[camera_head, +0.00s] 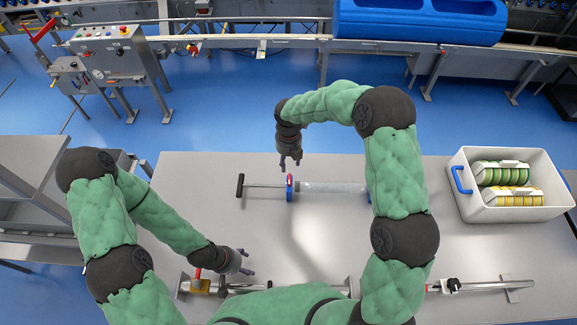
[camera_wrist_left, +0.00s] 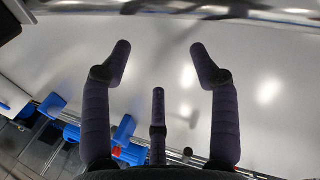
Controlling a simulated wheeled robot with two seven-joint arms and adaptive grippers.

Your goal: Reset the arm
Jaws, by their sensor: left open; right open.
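My left gripper (camera_head: 247,262) is open and empty over the near left part of the grey table (camera_head: 200,180). It hovers by the red-handled end of a metal rod assembly (camera_head: 233,288). In the left wrist view the fingers of my left gripper (camera_wrist_left: 160,52) are spread with nothing between them, above the pale tabletop. My right gripper (camera_head: 290,163) is open and points down above a clear tube with a blue collar (camera_head: 330,187) and black handle. It looks empty and apart from the tube.
A white tub (camera_head: 515,213) with blue handles stands at the table's right and holds a green-disc carrier (camera_head: 503,173) and a yellow-disc carrier (camera_head: 513,197). A thin rod (camera_head: 487,285) lies at the near right. The table between tube and tub is mostly clear.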

